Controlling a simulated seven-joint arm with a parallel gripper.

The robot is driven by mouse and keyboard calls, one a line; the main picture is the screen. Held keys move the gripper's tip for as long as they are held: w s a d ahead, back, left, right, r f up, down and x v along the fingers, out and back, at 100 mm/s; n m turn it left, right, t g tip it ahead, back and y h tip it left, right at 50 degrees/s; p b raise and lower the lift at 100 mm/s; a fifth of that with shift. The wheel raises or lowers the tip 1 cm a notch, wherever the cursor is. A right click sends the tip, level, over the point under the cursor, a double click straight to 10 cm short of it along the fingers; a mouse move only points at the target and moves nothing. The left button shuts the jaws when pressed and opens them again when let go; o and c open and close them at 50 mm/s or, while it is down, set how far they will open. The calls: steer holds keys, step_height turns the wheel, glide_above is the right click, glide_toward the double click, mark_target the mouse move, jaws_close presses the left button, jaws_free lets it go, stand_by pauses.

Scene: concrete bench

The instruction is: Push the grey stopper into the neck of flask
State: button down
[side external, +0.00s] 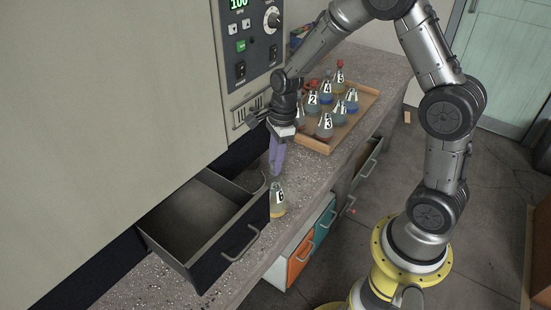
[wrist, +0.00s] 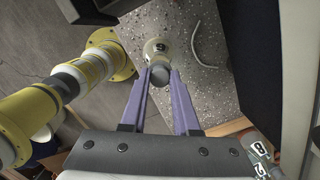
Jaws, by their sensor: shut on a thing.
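A small conical flask labelled 6 (side external: 278,206), with yellowish contents, stands upright on the bench beside the open drawer. It also shows in the wrist view (wrist: 156,46), just beyond my fingertips. My gripper (side external: 275,174) points down over this flask, its purple fingers close above the neck. In the wrist view, my gripper (wrist: 160,77) is shut on the grey stopper (wrist: 160,74), which sits between the fingertips in line with the flask. The neck is hidden behind the stopper, so I cannot tell whether the stopper touches or enters it.
An open, empty-looking drawer (side external: 243,235) juts out left of the flask. A wooden tray (side external: 317,145) with several numbered flasks stands farther back. A control panel (side external: 252,45) is above.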

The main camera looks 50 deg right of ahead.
steer(key=shift+f, duration=0.2)
steer(key=shift+f, duration=0.35)
steer(key=shift+f, duration=0.85)
stand_by(0.4)
jaws_free()
stand_by(0.6)
steer(key=shift+r, duration=4.5)
